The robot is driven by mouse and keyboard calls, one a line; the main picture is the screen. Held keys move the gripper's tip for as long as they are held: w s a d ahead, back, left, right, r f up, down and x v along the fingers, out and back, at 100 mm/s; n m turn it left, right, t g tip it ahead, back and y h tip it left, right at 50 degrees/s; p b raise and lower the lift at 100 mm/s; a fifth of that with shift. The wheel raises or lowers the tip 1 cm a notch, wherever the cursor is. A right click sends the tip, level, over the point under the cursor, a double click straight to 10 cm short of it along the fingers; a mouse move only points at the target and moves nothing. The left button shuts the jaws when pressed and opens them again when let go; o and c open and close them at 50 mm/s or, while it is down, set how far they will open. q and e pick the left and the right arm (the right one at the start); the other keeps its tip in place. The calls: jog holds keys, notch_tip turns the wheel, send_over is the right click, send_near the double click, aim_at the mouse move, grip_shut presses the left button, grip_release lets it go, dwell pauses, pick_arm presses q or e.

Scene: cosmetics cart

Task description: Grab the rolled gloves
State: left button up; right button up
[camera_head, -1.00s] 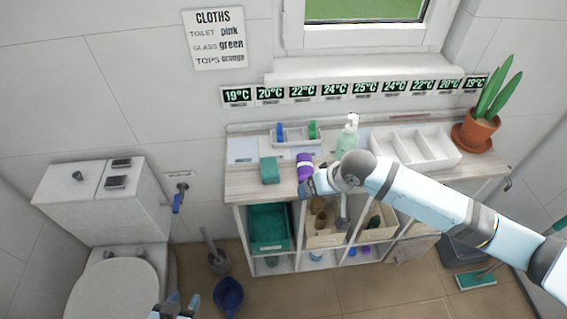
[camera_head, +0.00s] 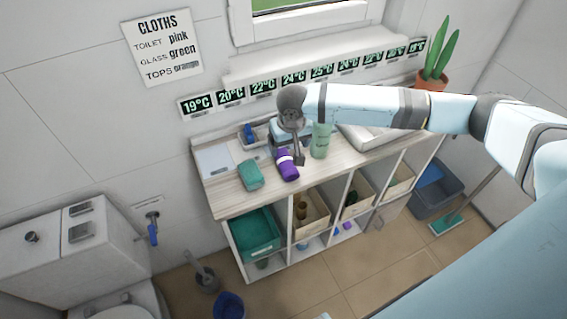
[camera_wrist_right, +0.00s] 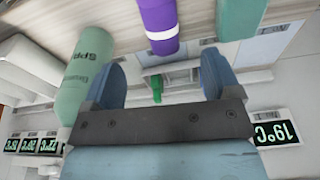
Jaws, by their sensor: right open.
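The rolled gloves are a purple roll with a white band (camera_head: 288,169), lying on the wooden cart top beside a teal folded cloth (camera_head: 250,175). In the right wrist view the purple roll (camera_wrist_right: 157,18) is at the top centre, beyond the fingertips. My right gripper (camera_head: 287,141) is above the back of the cart top, just behind the roll, partly hidden by its own wrist. In the wrist view its two blue fingers (camera_wrist_right: 160,78) are apart, with nothing between them touching. My left gripper is not seen.
A pale green bottle (camera_head: 320,140) stands close to the right of the roll; it shows in the wrist view (camera_wrist_right: 80,88). A small tray (camera_head: 243,140) with a blue item is behind. A white divided tray (camera_head: 352,140) and potted plant (camera_head: 432,82) are farther right.

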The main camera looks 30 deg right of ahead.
send_over(286, 160)
jog(key=s, duration=0.1)
jog(key=f, duration=0.4)
jog(key=shift+s+a+f, duration=0.15)
jog(key=shift+a+f, duration=0.05)
jog(key=shift+w+d+f+p, duration=0.1)
jog(key=shift+w+f+p, duration=0.1)
jog(key=shift+f, duration=0.65)
jog(key=shift+w+d+f+p, duration=0.1)
jog(key=shift+w+f+p, duration=0.1)
jog(key=shift+f, duration=0.7)
jog(key=shift+w+f+p, duration=0.15)
jog(key=shift+w+f, duration=0.05)
jog(key=shift+f, duration=0.65)
jog(key=c, duration=1)
